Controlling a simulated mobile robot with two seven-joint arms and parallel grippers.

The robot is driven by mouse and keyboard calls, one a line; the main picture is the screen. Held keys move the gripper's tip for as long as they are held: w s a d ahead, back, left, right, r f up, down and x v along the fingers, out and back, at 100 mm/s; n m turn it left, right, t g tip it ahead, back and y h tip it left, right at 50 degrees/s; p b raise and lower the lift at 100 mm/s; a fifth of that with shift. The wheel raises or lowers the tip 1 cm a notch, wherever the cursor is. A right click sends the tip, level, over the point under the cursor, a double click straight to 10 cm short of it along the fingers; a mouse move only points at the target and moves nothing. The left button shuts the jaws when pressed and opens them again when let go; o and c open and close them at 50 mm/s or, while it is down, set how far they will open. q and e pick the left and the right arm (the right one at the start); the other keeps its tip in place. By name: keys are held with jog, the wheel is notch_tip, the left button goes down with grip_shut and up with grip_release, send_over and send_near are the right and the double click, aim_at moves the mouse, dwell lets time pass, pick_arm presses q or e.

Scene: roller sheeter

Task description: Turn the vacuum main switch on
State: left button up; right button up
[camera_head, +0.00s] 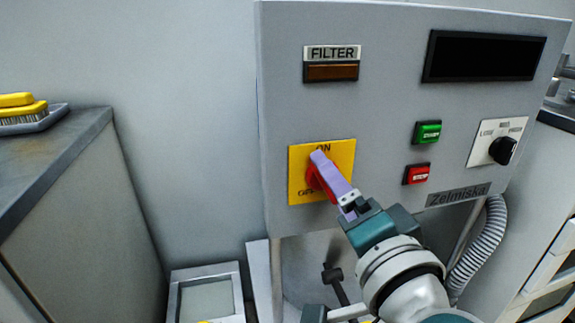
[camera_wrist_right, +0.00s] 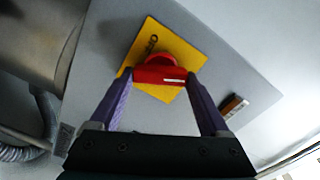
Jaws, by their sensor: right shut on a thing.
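The vacuum main switch is a red rotary knob (camera_head: 314,181) on a yellow plate (camera_head: 298,160) at the lower left of the grey control panel. My right gripper (camera_head: 322,165) reaches it from the lower right, its purple fingers at the knob and partly hiding it in the head view. In the right wrist view the red knob (camera_wrist_right: 158,70) sits between the two purple fingers of my right gripper (camera_wrist_right: 158,84), in front of the yellow plate (camera_wrist_right: 190,45). Plate lettering reads "ON" at the top.
The panel (camera_head: 380,120) also carries a FILTER lamp (camera_head: 331,72), a dark display (camera_head: 483,57), a green button (camera_head: 428,132), a red button (camera_head: 417,174) and a black selector knob (camera_head: 502,150). A ribbed hose (camera_head: 488,240) hangs at the right. A counter (camera_head: 60,140) with a yellow brush (camera_head: 22,108) stands left.

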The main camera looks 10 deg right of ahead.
jog(key=m, duration=0.5)
jog(key=shift+f+b, duration=0.1)
jog(key=shift+b, duration=0.3)
jog(key=shift+m, duration=0.4)
jog(key=o, duration=1.2)
jog(key=shift+s, duration=0.1)
jog(key=s, duration=0.9)
jog(key=shift+s+d, duration=0.2)
jog(key=shift+s, duration=0.2)
